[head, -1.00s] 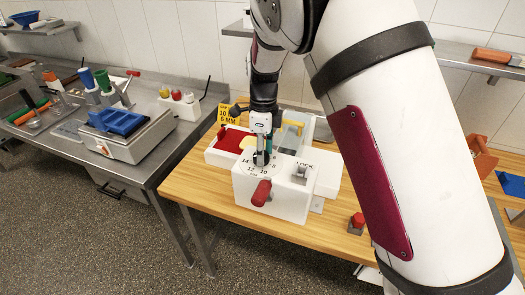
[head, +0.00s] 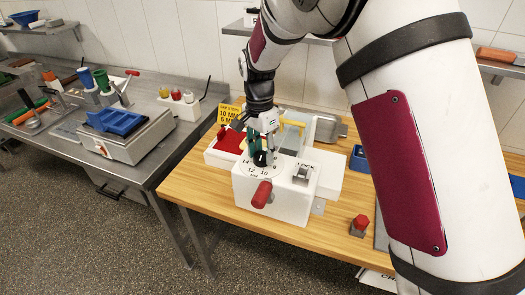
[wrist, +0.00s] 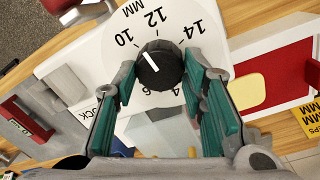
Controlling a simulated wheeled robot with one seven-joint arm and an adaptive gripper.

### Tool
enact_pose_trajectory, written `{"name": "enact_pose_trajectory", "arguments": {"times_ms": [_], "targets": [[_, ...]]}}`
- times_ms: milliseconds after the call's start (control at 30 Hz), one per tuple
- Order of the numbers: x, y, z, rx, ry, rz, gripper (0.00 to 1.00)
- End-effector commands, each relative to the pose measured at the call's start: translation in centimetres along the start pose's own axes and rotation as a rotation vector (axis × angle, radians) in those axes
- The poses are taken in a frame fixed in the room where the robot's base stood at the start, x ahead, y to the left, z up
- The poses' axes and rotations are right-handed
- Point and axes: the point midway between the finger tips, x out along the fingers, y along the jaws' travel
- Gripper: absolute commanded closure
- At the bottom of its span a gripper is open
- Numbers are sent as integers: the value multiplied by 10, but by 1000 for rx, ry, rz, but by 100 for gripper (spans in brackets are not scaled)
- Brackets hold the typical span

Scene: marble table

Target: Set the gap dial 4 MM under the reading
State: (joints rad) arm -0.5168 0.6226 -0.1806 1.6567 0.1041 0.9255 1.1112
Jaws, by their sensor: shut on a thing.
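The gap dial is a black knob (wrist: 160,66) with a white pointer line, on a round white scale (wrist: 110,60) marked in MM. In the wrist view the pointer aims near 10, slightly toward 12. My gripper (wrist: 159,72) is shut on the knob, with a green-padded finger on each side. In the head view my gripper (head: 262,156) reaches down onto the dial on top of the white machine (head: 245,187). A yellow sign (head: 229,113) behind it shows "10 MM" and a second line I read as 6 MM, though it is small.
A red handle (head: 262,194) sticks out of the machine's front. A lock switch (head: 302,174) sits right of the dial. A red tray area (head: 230,143) lies behind left. A red-topped block (head: 359,224) stands on the wooden table at right.

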Motion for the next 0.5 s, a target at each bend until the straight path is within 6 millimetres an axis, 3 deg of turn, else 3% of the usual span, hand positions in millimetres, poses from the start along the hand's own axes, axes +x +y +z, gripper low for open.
{"name": "enact_pose_trajectory", "arguments": {"times_ms": [500], "targets": [[0, -2, 0, -487, 29, -2, 90]]}}
